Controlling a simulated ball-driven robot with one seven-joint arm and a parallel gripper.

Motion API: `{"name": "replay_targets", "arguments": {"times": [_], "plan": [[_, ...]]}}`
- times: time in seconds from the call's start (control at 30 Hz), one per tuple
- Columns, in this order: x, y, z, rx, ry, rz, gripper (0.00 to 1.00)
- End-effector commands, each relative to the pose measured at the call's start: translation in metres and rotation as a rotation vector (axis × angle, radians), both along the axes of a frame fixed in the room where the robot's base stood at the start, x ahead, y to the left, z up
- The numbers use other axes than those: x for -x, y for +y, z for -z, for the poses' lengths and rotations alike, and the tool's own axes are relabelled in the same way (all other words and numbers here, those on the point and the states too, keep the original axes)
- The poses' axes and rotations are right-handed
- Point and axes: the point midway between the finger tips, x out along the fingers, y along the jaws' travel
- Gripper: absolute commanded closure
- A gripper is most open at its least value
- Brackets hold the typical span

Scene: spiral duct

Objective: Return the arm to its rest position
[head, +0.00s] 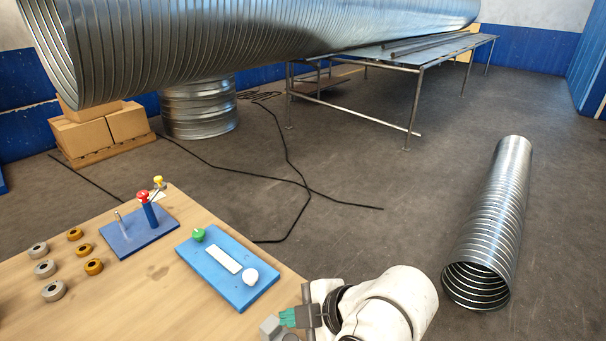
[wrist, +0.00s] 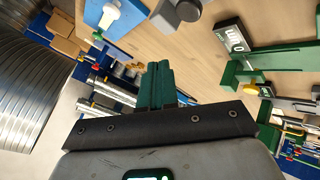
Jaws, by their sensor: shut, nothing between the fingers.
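My gripper (head: 288,317) is at the bottom of the head view, beside the near right edge of the wooden table (head: 150,290). Its green fingers also show in the wrist view (wrist: 157,84), closed together with nothing between them. My white wrist reaches in from the lower right and hides part of the table's edge. A grey block (head: 270,328) shows close beside the fingertips; I cannot tell whether they touch.
A light-blue board (head: 229,287) with green and white knobs lies left of my gripper. Farther left are a dark-blue board (head: 125,238) with a red-topped post and several rings (head: 93,266). A spiral duct (head: 497,215) lies on the floor at right.

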Motion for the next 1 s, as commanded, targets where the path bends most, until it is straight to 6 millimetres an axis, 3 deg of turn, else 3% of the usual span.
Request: {"name": "replay_targets", "arguments": {"times": [0.17, 0.27, 0.4, 0.5, 0.7, 0.8, 1.0], "plan": [[0.007, -0.030, 0.020, -0.063, 0.128, 0.236, 1.00], [0.022, -0.074, 0.046, -0.123, 0.276, 0.530, 1.00], [0.060, -0.152, 0.088, -0.185, 0.465, 0.991, 1.00], [0.092, -0.202, 0.109, -0.209, 0.542, 1.272, 1.00], [0.160, -0.292, 0.129, -0.234, 0.587, 1.743, 1.00], [0.198, -0.293, 0.158, -0.114, 0.699, 1.779, 1.00], [0.250, -0.299, 0.185, 0.032, 0.826, 1.828, 1.00]]}}
